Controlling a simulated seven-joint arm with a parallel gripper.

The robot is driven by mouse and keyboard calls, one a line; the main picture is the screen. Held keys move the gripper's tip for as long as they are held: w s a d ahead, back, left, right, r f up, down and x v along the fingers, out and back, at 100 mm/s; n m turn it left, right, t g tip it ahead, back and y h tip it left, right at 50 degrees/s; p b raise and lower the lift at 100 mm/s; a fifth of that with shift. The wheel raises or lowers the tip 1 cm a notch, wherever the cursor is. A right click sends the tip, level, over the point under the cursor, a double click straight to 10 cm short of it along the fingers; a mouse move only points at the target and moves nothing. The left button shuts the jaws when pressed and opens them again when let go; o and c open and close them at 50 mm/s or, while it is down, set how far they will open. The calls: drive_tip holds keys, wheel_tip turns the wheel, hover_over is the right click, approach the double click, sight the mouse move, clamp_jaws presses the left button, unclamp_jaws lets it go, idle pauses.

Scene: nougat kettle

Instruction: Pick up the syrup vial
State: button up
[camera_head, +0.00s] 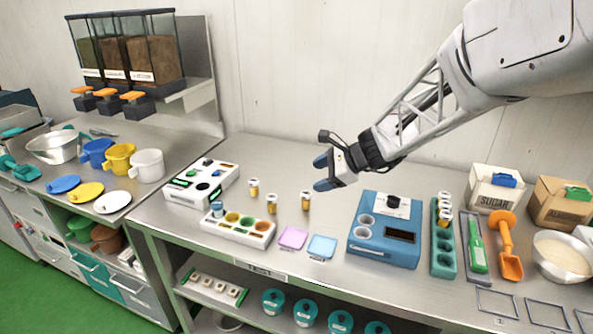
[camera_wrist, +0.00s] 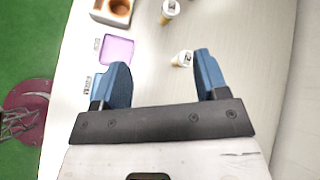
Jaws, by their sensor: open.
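Three small amber vials with white caps stand upright on the steel table in the head view: a left one (camera_head: 254,188), a middle one (camera_head: 271,203) and a right one (camera_head: 305,199). Their labels are too small to read, so I cannot tell which is syrup. My gripper (camera_head: 321,173) is open and empty, above the table near the right vial. In the wrist view, one vial (camera_wrist: 183,59) shows beyond and between my blue fingertips (camera_wrist: 162,68), closer to the right finger and not held. Another vial (camera_wrist: 168,11) stands farther off at the top edge.
Pink (camera_head: 293,238) and blue (camera_head: 322,247) pads lie in front. A blue machine (camera_head: 385,230) and a green rack (camera_head: 443,262) holding vials stand to the right. The table behind the vials is clear.

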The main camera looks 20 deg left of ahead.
sight(255, 180)
drive_tip(key=w+a+f+m+y, duration=0.1)
drive_tip(key=w+a+f+m, duration=0.1)
drive_tip(key=a, duration=0.4)
drive_tip(key=w+a+f+m+y, duration=0.1)
drive_tip(key=w+a+f+m, duration=0.1)
drive_tip(key=a, duration=0.4)
drive_tip(key=w+a+f+m, duration=0.2)
drive_tip(key=w+a+f, duration=0.2)
drive_tip(key=a+f, duration=0.2)
drive_tip(key=shift+w+y, duration=0.1)
drive_tip(key=shift+y, duration=0.3)
drive_tip(key=shift+x, duration=1.2)
drive_tip(key=shift+a+f, duration=0.1)
drive_tip(key=shift+w+x, duration=0.2)
drive_tip(key=shift+x, duration=2.25)
